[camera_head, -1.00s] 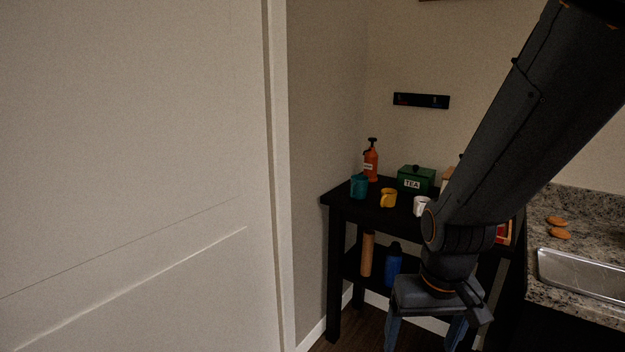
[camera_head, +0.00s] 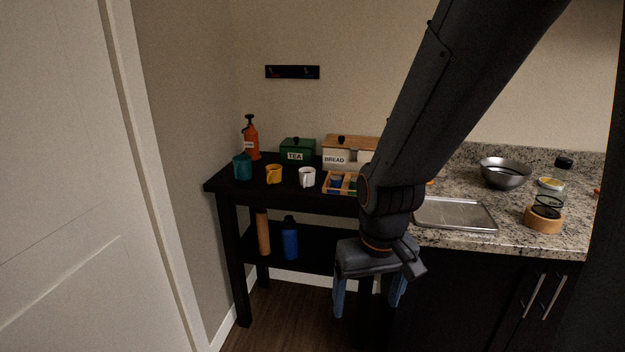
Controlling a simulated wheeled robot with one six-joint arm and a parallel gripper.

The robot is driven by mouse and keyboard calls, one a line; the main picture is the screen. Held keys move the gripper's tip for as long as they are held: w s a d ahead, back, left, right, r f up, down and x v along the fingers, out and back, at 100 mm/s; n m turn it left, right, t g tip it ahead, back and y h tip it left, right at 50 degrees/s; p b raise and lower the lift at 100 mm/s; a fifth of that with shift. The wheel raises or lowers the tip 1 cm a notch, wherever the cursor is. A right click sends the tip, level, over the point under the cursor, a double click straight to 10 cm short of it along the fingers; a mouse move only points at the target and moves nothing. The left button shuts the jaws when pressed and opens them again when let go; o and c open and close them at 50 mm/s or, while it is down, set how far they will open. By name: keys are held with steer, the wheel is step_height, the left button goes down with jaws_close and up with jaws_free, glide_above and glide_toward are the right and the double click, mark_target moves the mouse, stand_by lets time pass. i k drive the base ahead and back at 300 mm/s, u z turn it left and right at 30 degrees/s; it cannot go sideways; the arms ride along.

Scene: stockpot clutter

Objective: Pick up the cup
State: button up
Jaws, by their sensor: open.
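Three cups stand in a row on the black table (camera_head: 225,183): a teal cup (camera_head: 242,168) at the left corner, a yellow cup (camera_head: 273,174) in the middle and a white cup (camera_head: 307,177) to its right. The frames do not show which one is the task's cup. My gripper (camera_head: 368,308) is open and empty. It points down in front of the table, lower than the tabletop and to the right of the cups, apart from them.
Behind the cups stand an orange bottle (camera_head: 251,140), a green TEA box (camera_head: 298,151) and a BREAD box (camera_head: 338,160). A divided wooden tray (camera_head: 342,192) lies right of the white cup. The granite counter (camera_head: 455,190) holds a metal tray (camera_head: 455,214) and a bowl (camera_head: 505,172).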

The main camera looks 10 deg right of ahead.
mark_target(307, 174)
steer(key=k, duration=0.65)
steer(key=u, duration=0.2)
steer(key=i, duration=1.2)
steer(key=z, duration=0.6)
steer(key=i, duration=0.5)
